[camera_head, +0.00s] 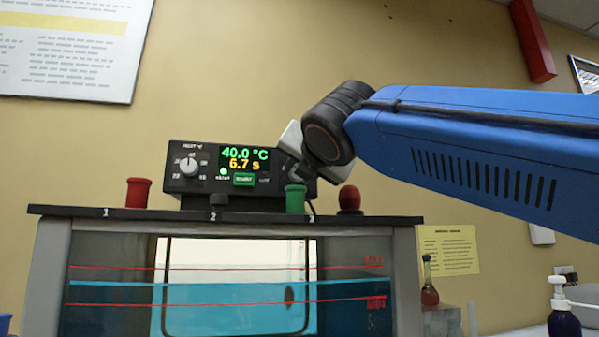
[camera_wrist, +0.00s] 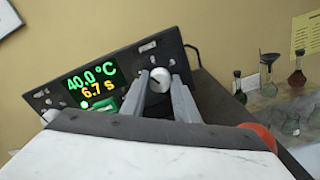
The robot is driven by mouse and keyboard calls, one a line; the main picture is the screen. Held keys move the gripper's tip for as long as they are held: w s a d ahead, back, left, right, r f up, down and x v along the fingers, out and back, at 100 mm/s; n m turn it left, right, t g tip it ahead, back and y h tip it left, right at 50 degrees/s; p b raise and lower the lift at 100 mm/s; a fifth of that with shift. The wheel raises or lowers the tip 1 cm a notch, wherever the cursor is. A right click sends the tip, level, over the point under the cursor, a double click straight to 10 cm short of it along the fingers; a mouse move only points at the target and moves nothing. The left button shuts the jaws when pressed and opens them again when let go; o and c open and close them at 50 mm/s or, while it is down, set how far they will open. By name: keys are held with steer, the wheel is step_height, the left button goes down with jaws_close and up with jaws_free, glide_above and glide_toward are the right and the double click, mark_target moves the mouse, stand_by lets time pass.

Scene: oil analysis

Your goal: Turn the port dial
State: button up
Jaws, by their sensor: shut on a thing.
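The port dial (camera_wrist: 160,78) is a round light knob on the right part of the black control box, beside the lit display. My gripper (camera_wrist: 161,84) has one finger on each side of it and is shut on it. In the head view my gripper (camera_head: 297,173) reaches the right end of the control box (camera_head: 210,183) and hides the dial there. Another white-marked knob (camera_head: 189,166) sits at the box's left end. The display (camera_head: 245,158) reads 40.0 °C and 6.7 s.
The box stands on a bath with blue liquid (camera_head: 230,308). Flasks (camera_wrist: 297,78) stand at the right.

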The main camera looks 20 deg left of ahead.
steer(key=m, duration=0.8)
steer(key=shift+m, duration=0.4)
stand_by(0.4)
steer(key=o, duration=1.1)
steer(key=shift+c, duration=0.2)
steer(key=v, duration=1.7)
steer(key=shift+s, duration=0.2)
